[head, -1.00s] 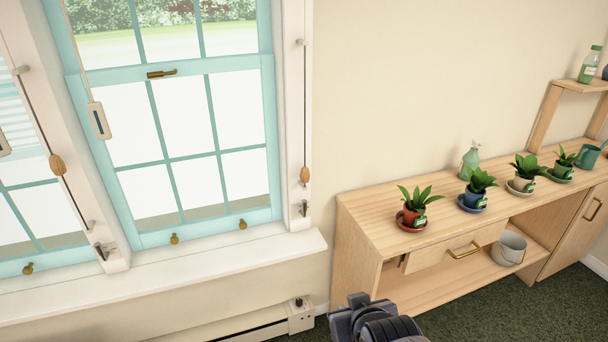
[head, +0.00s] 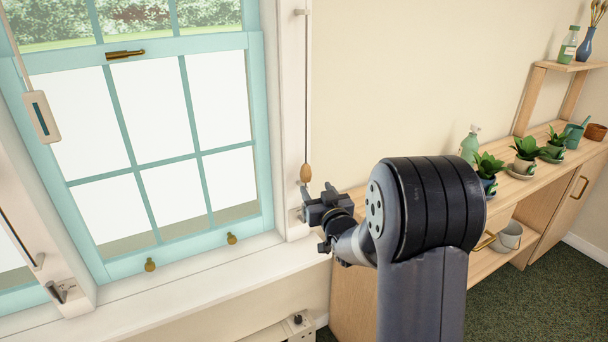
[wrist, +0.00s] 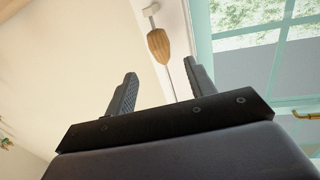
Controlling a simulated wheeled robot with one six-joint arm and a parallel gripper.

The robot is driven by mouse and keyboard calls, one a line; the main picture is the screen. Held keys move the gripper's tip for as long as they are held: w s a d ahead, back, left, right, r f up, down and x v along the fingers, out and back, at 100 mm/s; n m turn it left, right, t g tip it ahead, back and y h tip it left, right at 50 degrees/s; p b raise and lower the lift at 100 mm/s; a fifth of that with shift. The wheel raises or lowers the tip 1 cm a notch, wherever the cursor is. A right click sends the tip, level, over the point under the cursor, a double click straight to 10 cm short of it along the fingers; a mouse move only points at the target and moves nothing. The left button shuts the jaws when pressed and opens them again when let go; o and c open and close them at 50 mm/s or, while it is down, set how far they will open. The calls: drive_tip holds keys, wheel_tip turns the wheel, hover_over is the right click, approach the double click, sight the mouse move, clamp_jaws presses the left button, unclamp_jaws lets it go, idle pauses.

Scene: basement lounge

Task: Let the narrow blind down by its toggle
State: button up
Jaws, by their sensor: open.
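A wooden toggle (head: 306,173) hangs on a thin cord along the white trim right of the large window. My gripper (head: 312,203) is at the trim just below this toggle, partly hidden by its own wrist. In the wrist view, the toggle (wrist: 159,46) shows beyond the fingertips, roughly in line with the gap between them. My gripper (wrist: 161,78) is open and empty there, with the cord running into the gap. The toggle looks apart from both fingers. No lowered blind shows in the large window, and I cannot tell which blind is the narrow one.
A white slotted pull (head: 42,117) hangs at the left. The window sill (head: 200,281) runs below the window. A wooden cabinet (head: 352,298) with potted plants (head: 527,152) stands right, partly behind my arm. A white heater (head: 292,330) is low on the wall.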

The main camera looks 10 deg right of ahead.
sight(308, 175)
drive_tip(key=w, duration=0.3)
drive_tip(key=w+a+p, duration=0.1)
drive_tip(key=w, duration=0.6)
drive_tip(key=shift+w+a, duration=0.15)
drive_tip(key=shift+w, duration=0.05)
clamp_jaws()
idle(0.3)
